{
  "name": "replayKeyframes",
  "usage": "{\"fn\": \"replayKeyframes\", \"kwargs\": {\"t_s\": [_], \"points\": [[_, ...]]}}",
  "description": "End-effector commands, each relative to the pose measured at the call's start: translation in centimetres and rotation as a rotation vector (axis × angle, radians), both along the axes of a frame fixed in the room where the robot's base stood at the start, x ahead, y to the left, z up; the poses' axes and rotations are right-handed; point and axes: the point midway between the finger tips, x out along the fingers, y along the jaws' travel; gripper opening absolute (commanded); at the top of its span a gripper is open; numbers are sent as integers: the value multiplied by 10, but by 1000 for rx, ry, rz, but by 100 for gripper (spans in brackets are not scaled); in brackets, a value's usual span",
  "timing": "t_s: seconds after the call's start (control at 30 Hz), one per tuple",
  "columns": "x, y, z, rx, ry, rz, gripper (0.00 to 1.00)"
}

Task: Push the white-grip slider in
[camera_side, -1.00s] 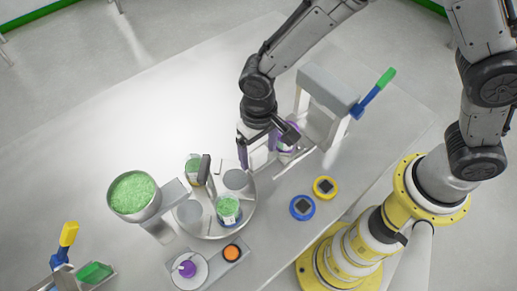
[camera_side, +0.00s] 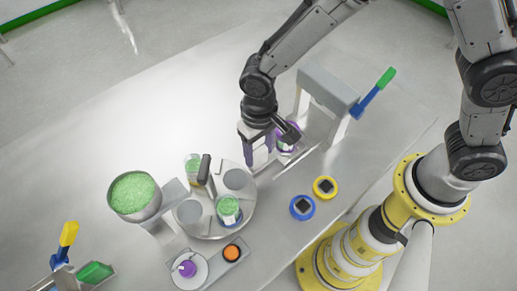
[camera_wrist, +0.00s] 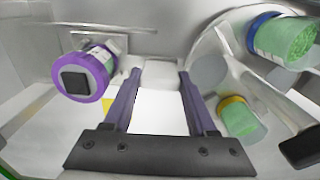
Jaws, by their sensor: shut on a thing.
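My gripper (camera_wrist: 160,82) has its purple fingers on either side of a white grip block (camera_wrist: 160,74) in the wrist view and is shut on it. In the side view my gripper (camera_side: 257,158) is low over the table, between the round turntable and the grey press frame; the white grip is hard to make out there. A purple-lidded jar (camera_wrist: 85,75) with a dark square on its lid is left of the fingers in the wrist view. In the side view this jar (camera_side: 287,134) is just right of my gripper, partly hidden, near the press frame.
The turntable (camera_side: 212,231) with green-filled jars (camera_side: 228,206) is close on the left. The grey press frame (camera_side: 328,88) with a green-tipped blue lever (camera_side: 375,92) stands right. Blue (camera_side: 302,207) and yellow (camera_side: 325,187) buttons lie in front. The back left table is clear.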

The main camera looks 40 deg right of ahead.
Motion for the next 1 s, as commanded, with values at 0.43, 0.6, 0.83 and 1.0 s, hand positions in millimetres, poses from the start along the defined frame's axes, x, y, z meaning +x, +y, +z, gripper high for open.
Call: {"fn": "replayKeyframes", "kwargs": {"t_s": [0.43,0.6,0.83,1.0], "points": [[2,-104,1,0,-2,-8,0],[1,-121,1,1,-3,-2,0],[1,-125,1,-2,-3,0,0],[1,-126,1,-3,-2,0,70]]}}
